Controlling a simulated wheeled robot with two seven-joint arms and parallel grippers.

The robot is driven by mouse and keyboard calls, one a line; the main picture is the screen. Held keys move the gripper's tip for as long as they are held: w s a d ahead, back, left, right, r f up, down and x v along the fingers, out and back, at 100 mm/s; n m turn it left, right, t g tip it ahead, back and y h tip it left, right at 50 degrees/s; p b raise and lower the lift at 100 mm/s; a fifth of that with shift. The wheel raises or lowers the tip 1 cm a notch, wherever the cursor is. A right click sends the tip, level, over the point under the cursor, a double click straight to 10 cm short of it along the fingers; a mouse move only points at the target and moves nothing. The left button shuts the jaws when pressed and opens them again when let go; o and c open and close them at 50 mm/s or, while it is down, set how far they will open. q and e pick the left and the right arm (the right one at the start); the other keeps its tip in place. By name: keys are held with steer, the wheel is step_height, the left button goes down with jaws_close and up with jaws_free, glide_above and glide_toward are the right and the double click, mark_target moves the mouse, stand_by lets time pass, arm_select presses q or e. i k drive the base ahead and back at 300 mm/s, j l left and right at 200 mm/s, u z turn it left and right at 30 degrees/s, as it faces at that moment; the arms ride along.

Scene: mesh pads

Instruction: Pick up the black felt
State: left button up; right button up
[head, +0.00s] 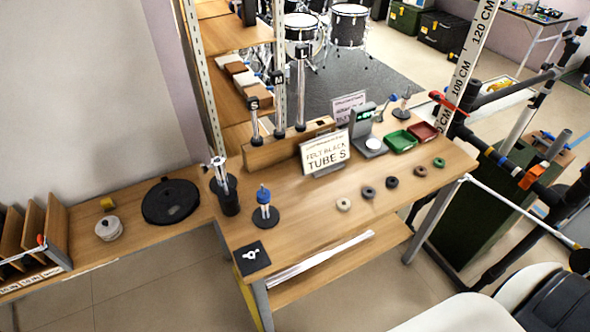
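A row of small ring-shaped felts lies on the wooden workbench (310,225). Two are dark: one dark ring (368,192) and another dark ring (392,182) to its right. I cannot tell which is the truer black. A pale felt (344,204) lies at the left end, and a brown felt (420,171) and a green felt (438,163) lie to the right. A sign (325,155) behind them reads "FELT BLACK TUBE S". Neither of my grippers is in view.
Behind the felts stand a scale (367,132), a green tray (400,139) and a red tray (423,131). A wooden block with upright posts (280,148) stands at the back. A blue-topped stand (265,210) is at the left. The bench front is mostly clear.

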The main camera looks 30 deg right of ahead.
mark_target(389, 179)
steer(key=z, duration=1.4)
